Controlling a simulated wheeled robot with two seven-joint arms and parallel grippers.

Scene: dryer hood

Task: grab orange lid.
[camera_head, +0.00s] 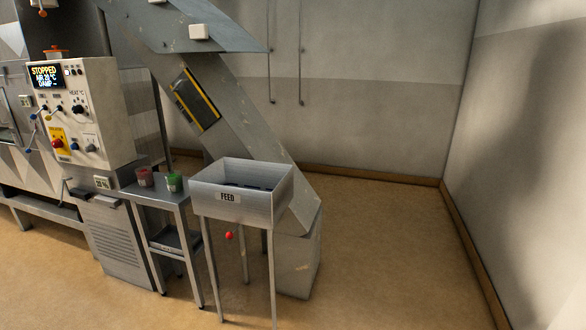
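A small orange piece (53,54), lid-like in shape, sits on top of the white control box (98,115) at the left. It is too small to tell for certain that it is the orange lid. Another small orange piece (43,11) shows at the top left edge, partly cut off. Neither of my grippers is in view, and nothing is seen touching these pieces.
A side table (160,193) holds a red cup (145,177) and a green cup (174,183). A grey hopper marked FEED (245,200) stands on legs beside it, before a slanted chute (235,130). The floor (400,250) at the right is clear.

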